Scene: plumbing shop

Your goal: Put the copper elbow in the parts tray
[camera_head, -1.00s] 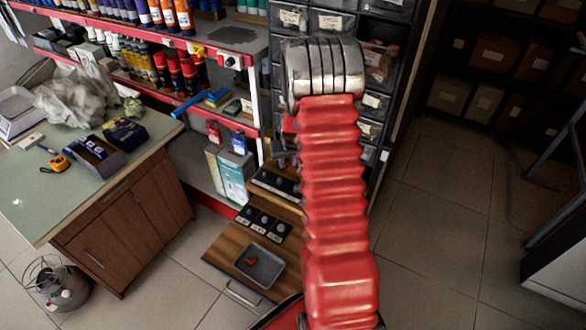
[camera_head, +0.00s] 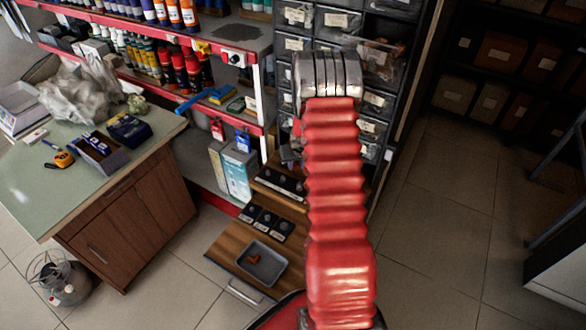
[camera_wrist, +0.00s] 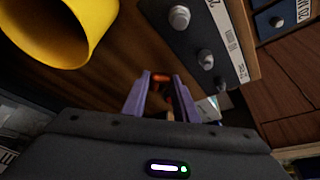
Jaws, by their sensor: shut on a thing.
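My gripper (camera_wrist: 160,92) shows in the wrist view with its two purple fingers shut on a small copper-orange piece, the copper elbow (camera_wrist: 160,77). Only part of it shows between the fingertips. In the head view my red arm hides the gripper and the held piece. The parts tray (camera_head: 275,277), a small grey tray, lies on the wooden surface left of my arm. A small copper-coloured fitting (camera_head: 253,259) lies in it. I cannot make out the tray in the wrist view.
A dark block with several metal knobs (camera_wrist: 180,17) and a white label is close to the fingers in the wrist view. A yellow round-mouthed thing (camera_wrist: 100,12) is at upper left there. A green-topped bench (camera_head: 60,190) stands left; clear tiled floor (camera_head: 440,230) lies right.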

